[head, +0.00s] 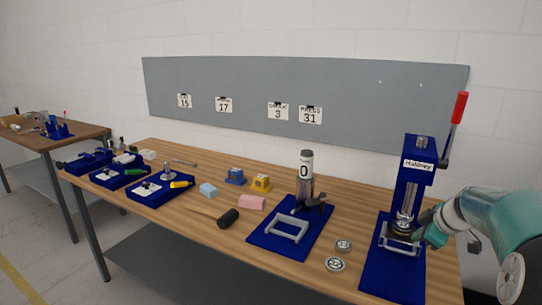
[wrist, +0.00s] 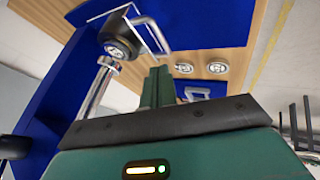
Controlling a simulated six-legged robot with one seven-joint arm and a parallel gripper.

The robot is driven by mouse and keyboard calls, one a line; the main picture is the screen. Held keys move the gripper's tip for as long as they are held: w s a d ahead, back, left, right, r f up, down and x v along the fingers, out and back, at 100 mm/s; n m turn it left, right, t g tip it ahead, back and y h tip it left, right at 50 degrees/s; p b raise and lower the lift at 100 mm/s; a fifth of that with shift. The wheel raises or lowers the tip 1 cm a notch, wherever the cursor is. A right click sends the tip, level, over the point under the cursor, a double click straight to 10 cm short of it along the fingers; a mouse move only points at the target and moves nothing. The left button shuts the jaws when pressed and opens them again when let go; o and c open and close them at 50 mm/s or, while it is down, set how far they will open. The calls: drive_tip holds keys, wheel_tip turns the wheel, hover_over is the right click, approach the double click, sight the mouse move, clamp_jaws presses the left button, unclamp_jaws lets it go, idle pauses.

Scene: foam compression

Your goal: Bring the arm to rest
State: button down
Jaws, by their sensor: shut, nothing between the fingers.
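My gripper (head: 428,237) is at the right of the head view, beside the column of the blue press (head: 413,180) and close to the metal frame above its base. In the wrist view its green fingers (wrist: 157,88) are together with nothing between them. The wrist view also shows a silver bracket (wrist: 150,30) and a dark round part with a pale label (wrist: 118,48) on the blue press. Whether the fingers touch the press cannot be told. My arm comes in from the right edge.
The press lever with a red handle (head: 459,107) rises at the upper right. A second blue stand (head: 275,245) with a grey frame and two labelled discs (head: 335,264) lie left of the press. Foam blocks (head: 252,202) and blue trays (head: 160,196) are farther left on the wooden table (head: 185,228).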

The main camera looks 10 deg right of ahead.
drive_tip(key=s+a+r+m, duration=0.1)
drive_tip(key=s+a+r, duration=0.1)
drive_tip(key=a, duration=0.5)
drive_tip(key=s+a+r+m, duration=0.1)
drive_tip(key=s+a+r, duration=0.1)
drive_tip(key=a, duration=0.5)
drive_tip(key=s+a+m+g, duration=0.1)
drive_tip(key=s+a+m, duration=0.6)
drive_tip(key=s+a, duration=1)
drive_tip(key=s, duration=0.4)
drive_tip(key=shift+s+a+f+m+h, duration=0.3)
drive_tip(key=shift+s+a+f+h, duration=0.05)
drive_tip(key=shift+s+f+h, duration=0.05)
